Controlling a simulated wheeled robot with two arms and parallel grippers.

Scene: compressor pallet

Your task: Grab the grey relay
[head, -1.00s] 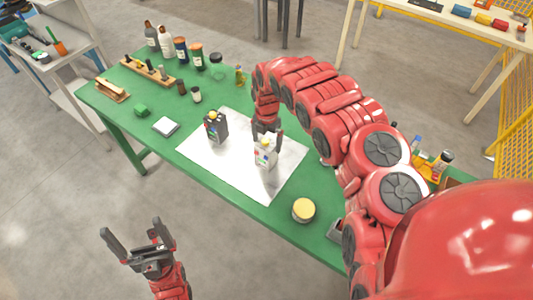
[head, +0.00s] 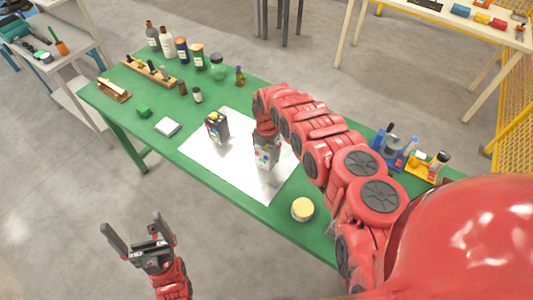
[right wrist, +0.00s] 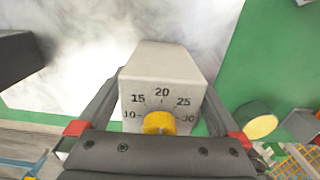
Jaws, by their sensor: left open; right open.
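The grey relay (head: 262,161) stands upright on the white sheet (head: 232,172) on the green table. In the right wrist view the relay (right wrist: 165,85) shows a numbered dial and a yellow knob. My right gripper (head: 266,147) is over it, open, with one finger on each side; the fingers partly hide the relay in the head view. I cannot tell whether they touch it. A dark relay (head: 216,127) with a yellow knob stands to its left on the same sheet. My left gripper (head: 138,233) is open and empty, off the table's near side.
A round yellow-topped tin (head: 303,209) stands near the table's front edge. A white block (head: 167,127) and a green block (head: 143,111) lie at the left. Bottles (head: 166,42) and a wooden rack (head: 149,70) line the back. A blue device (head: 388,149) is at the right.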

